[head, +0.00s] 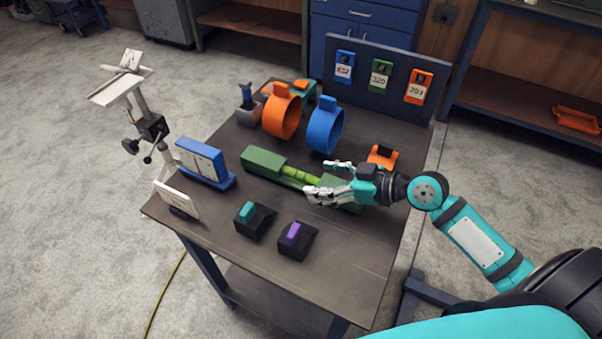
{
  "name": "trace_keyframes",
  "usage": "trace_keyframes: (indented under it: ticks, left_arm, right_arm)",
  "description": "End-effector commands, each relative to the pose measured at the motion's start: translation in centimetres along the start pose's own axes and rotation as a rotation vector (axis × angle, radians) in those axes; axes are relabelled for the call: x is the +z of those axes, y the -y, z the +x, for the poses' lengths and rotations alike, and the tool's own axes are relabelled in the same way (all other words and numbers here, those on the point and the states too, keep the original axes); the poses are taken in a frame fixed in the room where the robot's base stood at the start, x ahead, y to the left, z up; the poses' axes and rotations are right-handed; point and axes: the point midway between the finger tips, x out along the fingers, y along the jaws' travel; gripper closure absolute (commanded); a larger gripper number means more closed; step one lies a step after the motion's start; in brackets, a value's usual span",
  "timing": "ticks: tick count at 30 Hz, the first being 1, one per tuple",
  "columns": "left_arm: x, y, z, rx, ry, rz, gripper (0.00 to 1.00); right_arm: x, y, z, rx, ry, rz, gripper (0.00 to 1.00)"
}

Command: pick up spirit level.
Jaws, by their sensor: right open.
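A long green body with a lime-green ribbed middle (300,173), which looks like the spirit level, lies across the middle of the dark table (330,252). Its left end is a green block (264,160). Its right end is partly hidden under my right gripper. My right gripper (322,178) comes in from the right, open, with its pale fingers pointing left. The fingers are over or beside the right half of the level; I cannot tell whether they touch it. My left gripper is not in view.
Orange (282,112) and blue (325,127) rings stand behind the level. A panel with numbered tags (381,75) stands at the back. A blue binder-like object (203,162), a white card (176,199), and teal (253,219) and purple (291,239) topped blocks sit in front. The table's front right is clear.

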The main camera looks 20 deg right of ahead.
Motion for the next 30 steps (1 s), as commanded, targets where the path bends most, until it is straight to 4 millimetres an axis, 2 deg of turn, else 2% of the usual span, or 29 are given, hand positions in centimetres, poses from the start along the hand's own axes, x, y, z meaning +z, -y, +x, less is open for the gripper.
trace_keyframes:
  ticks: [8, 25, 30]
  left_arm:
    - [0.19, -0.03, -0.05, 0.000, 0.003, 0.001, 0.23]
    - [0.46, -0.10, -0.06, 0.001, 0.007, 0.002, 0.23]
    - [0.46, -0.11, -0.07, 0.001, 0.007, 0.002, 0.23]
  right_arm:
    - [0.07, 0.01, 0.41, 0.000, 0.001, 0.000, 0.27]
    - [0.04, 0.00, 0.36, 0.000, 0.001, 0.000, 1.00]
    - [-0.14, -0.04, 0.33, 0.002, -0.003, -0.001, 1.00]
